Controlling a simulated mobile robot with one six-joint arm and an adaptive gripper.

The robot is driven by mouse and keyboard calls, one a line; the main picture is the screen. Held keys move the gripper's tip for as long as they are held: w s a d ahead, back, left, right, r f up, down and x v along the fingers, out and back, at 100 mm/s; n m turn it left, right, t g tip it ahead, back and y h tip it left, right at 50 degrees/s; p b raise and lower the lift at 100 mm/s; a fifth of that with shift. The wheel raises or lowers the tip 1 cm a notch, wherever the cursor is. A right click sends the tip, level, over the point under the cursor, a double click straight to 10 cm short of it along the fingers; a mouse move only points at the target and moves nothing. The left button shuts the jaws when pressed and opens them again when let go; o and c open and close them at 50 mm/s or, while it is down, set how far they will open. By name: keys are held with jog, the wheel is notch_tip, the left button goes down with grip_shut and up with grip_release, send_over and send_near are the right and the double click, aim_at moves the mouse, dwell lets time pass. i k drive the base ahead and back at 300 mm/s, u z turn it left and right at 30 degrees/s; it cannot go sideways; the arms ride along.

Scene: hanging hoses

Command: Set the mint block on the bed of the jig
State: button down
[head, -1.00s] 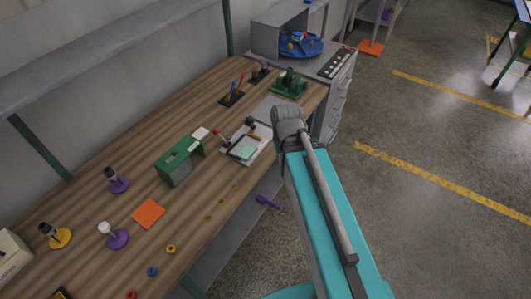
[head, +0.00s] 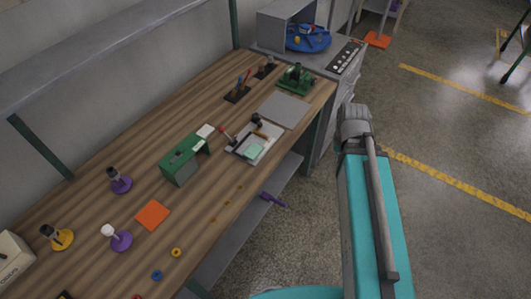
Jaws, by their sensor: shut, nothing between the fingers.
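The mint block (head: 255,151) is a small pale green piece. In the head view it lies on the front part of the jig (head: 239,151), a light grey plate with a red-handled lever at its left and a dark upright part at its back. The block looks flat on the plate; its exact seating is too small to tell. My arm rises at the right of the view, out over the floor beyond the bench edge. My gripper is not visible; only arm links and a grey joint show. Nothing of mine touches the block or jig.
A green box-shaped fixture (head: 181,168) stands left of the jig. A bare grey plate (head: 285,110) lies behind it to the right, near a green machine (head: 295,78). An orange square (head: 152,215) and purple-based stands are at the left. A purple object (head: 273,199) sits on the lower shelf.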

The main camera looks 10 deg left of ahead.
aim_at(253, 151)
jog(key=k, duration=1.55)
jog(key=u, duration=0.85)
jog(key=i, duration=1)
